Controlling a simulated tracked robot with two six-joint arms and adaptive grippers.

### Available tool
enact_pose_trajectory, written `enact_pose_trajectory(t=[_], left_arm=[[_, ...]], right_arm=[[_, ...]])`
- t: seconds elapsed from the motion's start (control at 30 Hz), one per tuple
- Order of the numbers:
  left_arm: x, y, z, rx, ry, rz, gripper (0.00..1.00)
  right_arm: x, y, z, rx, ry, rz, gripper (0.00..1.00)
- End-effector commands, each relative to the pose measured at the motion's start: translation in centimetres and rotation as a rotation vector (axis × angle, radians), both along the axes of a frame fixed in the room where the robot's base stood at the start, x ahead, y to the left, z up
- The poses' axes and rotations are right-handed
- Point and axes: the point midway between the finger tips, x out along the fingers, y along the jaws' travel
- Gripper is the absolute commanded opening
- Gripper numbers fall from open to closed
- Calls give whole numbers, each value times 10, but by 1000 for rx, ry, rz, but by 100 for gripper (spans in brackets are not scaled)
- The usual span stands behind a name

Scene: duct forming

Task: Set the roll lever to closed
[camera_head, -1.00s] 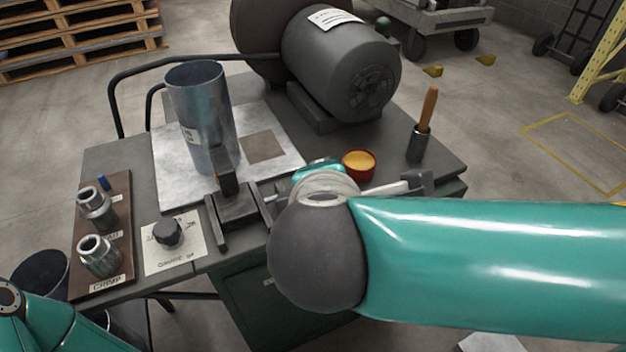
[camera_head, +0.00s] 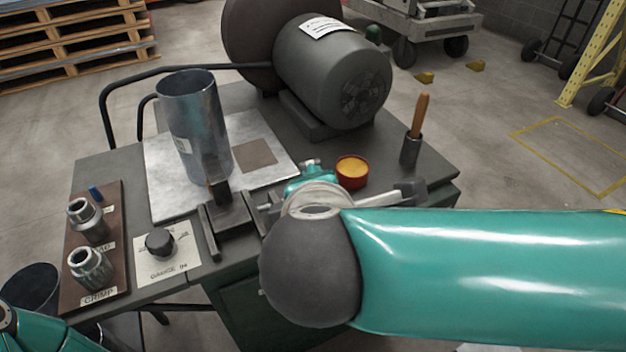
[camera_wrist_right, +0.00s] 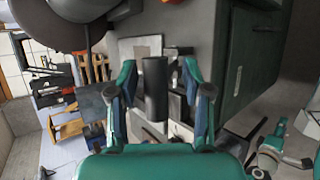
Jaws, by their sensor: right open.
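The likely roll lever (camera_head: 218,193) is a short dark handle at the dark slotted block on the bench's front edge, in front of the metal duct cylinder (camera_head: 192,120). I cannot read its setting. My right gripper shows partly in the head view, teal and mostly hidden behind my grey wrist, to the right of the block. In the right wrist view my right gripper (camera_wrist_right: 160,100) has its fingers apart. A dark upright cylindrical piece (camera_wrist_right: 155,82) appears between them, with gaps on both sides; I cannot tell whether it is the lever. My left gripper is out of view.
A gauge card with a black knob (camera_head: 159,242) and a brown board (camera_head: 72,288) with metal fittings lie left. A red cup of yellow material (camera_head: 352,170), a wooden-handled tool (camera_head: 418,120) and a big motor (camera_head: 335,75) stand right and behind.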

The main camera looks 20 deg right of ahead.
Motion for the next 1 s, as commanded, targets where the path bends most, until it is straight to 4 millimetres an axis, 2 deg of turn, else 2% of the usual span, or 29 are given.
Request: enact_pose_trajectory(t=[0.17, 0.4, 0.6, 0.77, 1.0], left_arm=[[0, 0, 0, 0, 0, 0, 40], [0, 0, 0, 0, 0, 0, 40], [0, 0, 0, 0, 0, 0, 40], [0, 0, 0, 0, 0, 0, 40], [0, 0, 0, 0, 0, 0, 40]], right_arm=[[0, 0, 16, 3, -3, -1, 50], [0, 1, 60, 5, -4, 2, 50], [0, 1, 88, 3, -1, 1, 50], [-1, 1, 97, 1, 1, 2, 50], [-1, 1, 97, -1, 2, 2, 50]])
